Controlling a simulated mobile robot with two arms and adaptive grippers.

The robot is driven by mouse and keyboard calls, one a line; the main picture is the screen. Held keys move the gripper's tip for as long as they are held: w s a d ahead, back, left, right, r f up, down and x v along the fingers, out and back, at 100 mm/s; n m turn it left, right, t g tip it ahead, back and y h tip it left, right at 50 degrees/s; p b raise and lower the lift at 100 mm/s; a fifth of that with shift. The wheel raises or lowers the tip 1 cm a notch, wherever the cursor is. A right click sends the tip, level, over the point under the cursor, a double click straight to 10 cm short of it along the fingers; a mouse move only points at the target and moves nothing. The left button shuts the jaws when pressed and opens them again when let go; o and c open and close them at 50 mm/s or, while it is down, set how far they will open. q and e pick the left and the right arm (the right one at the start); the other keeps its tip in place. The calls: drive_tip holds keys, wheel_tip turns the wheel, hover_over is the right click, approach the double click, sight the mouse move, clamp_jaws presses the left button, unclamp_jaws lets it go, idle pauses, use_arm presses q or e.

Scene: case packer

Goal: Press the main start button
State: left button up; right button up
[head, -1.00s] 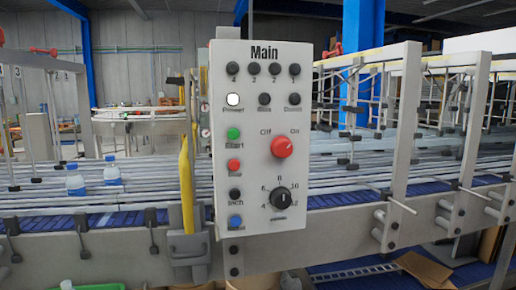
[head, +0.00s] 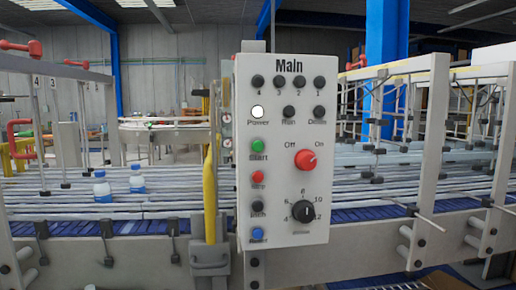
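The white control panel (head: 285,200) headed "Main" stands upright near the middle of the head view. Its green start button (head: 257,145) is at the left, below the lit white power lamp (head: 257,112). A red button (head: 258,177), a black button (head: 257,207) and a blue button (head: 257,234) sit below it. A red Off/On knob (head: 306,159) points towards On. A black numbered dial (head: 304,211) is under it. Neither of my grippers shows in this view.
A conveyor with blue belting (head: 70,228) and rails runs behind the panel. A yellow bar (head: 210,195) stands close to the panel's left. Metal frame posts (head: 430,150) rise at right.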

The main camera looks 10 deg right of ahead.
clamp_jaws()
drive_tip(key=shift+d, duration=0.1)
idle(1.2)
